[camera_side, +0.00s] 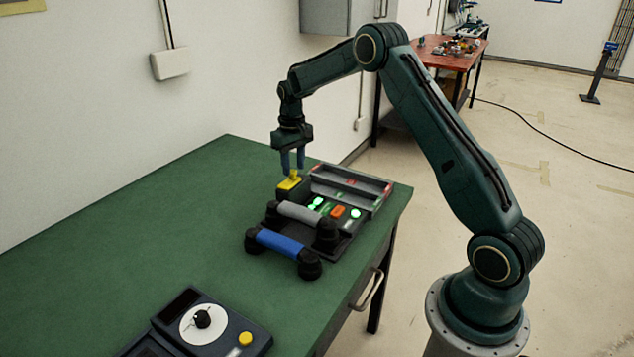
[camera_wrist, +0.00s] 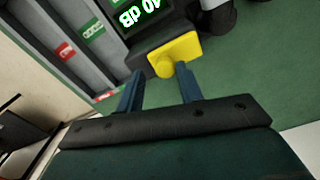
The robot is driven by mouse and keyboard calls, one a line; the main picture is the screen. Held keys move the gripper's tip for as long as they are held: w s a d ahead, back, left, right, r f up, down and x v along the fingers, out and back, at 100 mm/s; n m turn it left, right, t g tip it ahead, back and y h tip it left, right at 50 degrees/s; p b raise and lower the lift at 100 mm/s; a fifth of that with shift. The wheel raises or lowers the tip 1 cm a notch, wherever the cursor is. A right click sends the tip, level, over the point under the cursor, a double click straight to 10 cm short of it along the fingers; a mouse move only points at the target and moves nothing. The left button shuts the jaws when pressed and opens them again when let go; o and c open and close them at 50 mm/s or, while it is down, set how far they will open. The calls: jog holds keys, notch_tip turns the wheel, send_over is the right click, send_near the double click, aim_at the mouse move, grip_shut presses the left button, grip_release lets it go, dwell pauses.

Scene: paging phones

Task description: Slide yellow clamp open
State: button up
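The yellow clamp (camera_side: 290,182) sits on a dark block at the far left end of the dark device (camera_side: 330,235) on the green table. In the wrist view the yellow clamp (camera_wrist: 175,52) has a broad top and a narrower tab pointing toward my fingers. My gripper (camera_side: 293,165) points down right above the clamp. I cannot tell whether either finger touches the clamp.
A dial box (camera_side: 205,325) stands at the table's front. The table's left is clear.

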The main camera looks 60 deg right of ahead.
aim_at(293, 170)
jog(key=shift+o, duration=0.6)
jog(key=shift+a, duration=0.1)
jog(key=shift+r, duration=0.25)
notch_tip(293, 170, up, 13)
jog(key=shift+r, duration=0.15)
dwell(0.3)
